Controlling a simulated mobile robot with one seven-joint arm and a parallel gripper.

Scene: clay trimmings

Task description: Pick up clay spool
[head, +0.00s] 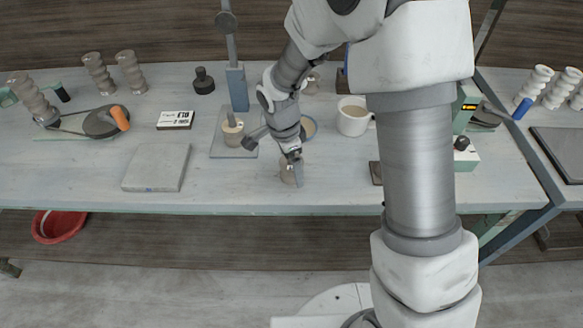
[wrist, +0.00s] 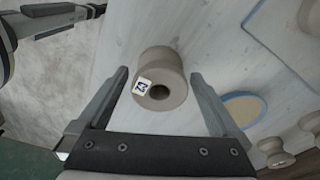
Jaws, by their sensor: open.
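The clay spool (wrist: 165,68) is a grey-beige cylinder with a dark centre hole and a small white label with dark marks on its near end. In the wrist view my gripper (wrist: 160,76) is open, with one finger on each side of the spool and visible gaps to both. In the head view the spool (head: 286,174) stands near the front edge of the table, partly hidden by my gripper (head: 293,166), which reaches down over it.
A square plate (head: 222,152) with a pot on it, a round blue-rimmed disc (head: 310,127) and a white mug (head: 352,116) stand behind the spool. A grey slab (head: 155,168) lies to the left. The table's front edge (head: 250,209) is close.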

